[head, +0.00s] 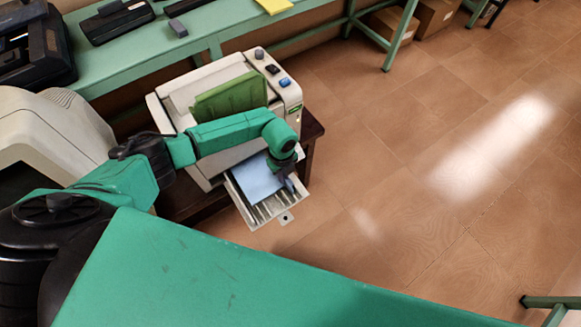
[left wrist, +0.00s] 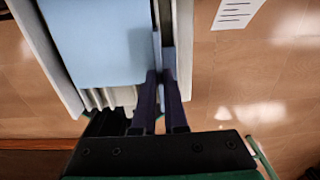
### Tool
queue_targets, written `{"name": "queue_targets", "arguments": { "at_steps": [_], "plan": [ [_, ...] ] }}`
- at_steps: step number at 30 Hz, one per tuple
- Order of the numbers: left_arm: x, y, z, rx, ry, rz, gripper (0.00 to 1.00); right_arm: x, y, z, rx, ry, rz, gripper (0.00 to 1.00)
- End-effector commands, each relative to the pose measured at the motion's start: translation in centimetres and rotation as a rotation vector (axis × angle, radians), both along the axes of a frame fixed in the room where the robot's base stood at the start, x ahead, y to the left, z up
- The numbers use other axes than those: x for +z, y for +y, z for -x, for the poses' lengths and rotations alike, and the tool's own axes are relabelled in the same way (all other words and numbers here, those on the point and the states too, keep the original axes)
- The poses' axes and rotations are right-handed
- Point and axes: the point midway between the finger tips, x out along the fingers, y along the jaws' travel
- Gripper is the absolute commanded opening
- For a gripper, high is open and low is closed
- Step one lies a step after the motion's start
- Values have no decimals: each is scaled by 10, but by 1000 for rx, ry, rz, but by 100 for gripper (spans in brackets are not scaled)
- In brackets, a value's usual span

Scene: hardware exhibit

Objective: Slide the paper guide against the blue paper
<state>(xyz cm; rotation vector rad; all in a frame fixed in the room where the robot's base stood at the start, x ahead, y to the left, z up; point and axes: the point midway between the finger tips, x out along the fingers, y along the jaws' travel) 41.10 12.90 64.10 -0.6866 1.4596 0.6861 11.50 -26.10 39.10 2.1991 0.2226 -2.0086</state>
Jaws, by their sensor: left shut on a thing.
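The blue paper (head: 257,178) lies flat in the pulled-out tray (head: 284,219) of a pale printer. It also shows in the left wrist view (left wrist: 95,45), left of the fingers. My left gripper (head: 286,178) reaches down at the tray's right side. In the left wrist view its two dark fingers (left wrist: 162,82) are shut on the paper guide (left wrist: 168,62), a narrow grey upright piece beside the paper's right edge. The fingers hide part of the guide, and I cannot tell whether it touches the paper. My right gripper is not in view.
The printer (head: 205,88) has an upright green panel and buttons on top, and stands on a dark brown table (head: 312,128). A green bench (head: 150,50) with devices is behind. A beige machine (head: 50,130) stands at left. Open tiled floor lies to the right.

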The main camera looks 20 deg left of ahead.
Motion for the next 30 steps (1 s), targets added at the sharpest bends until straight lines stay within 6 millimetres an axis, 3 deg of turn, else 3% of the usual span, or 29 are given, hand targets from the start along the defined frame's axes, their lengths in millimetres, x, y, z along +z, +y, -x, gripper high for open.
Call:
{"name": "queue_targets", "arguments": {
  "at_steps": [2,11,12,14,25,30],
  "plan": [
    [3,8,11,0,8,-5,0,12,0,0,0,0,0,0],
    [-1,10,14,0,5,-4,0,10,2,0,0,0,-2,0],
    [-1,10,14,0,5,-4,18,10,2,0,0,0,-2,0],
    [-1,10,14,0,5,-4,40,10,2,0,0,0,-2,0],
    [3,10,13,-1,2,-2,40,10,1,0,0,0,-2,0],
    [29,10,12,-2,-1,-2,40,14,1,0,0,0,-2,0]
  ]
}}
